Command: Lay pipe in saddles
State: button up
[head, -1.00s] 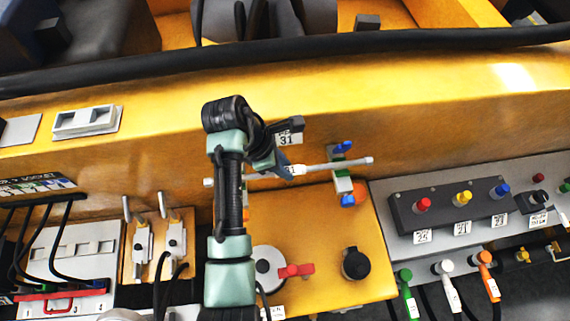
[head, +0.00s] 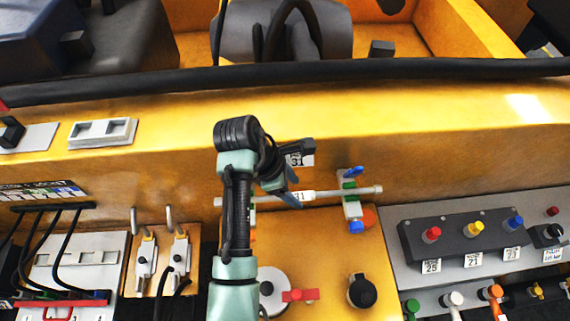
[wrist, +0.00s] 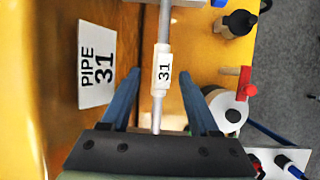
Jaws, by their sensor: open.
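The pipe (head: 327,193) is a thin grey tube with a white sleeve marked 31 (wrist: 163,72). It lies level across the right saddle (head: 352,208), a pale block with green and blue parts. The left saddle (head: 250,214) is mostly hidden by my arm. I cannot tell whether the pipe is fully seated. My gripper (head: 292,194) is at the pipe's middle. In the wrist view my gripper (wrist: 159,76) has its two blue fingers apart, one on each side of the pipe, with gaps to it.
A PIPE 31 plate (wrist: 96,65) is on the yellow wall beside the pipe. Below are a red-handled valve (head: 300,295) and a black knob (head: 361,291). A button box (head: 458,238) stands right; toggle clamps (head: 147,262) and black cables (head: 50,240) are left.

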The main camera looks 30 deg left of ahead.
jog(key=p+v, duration=0.2)
jog(key=v, duration=1)
jog(key=shift+r, duration=0.15)
dwell(0.3)
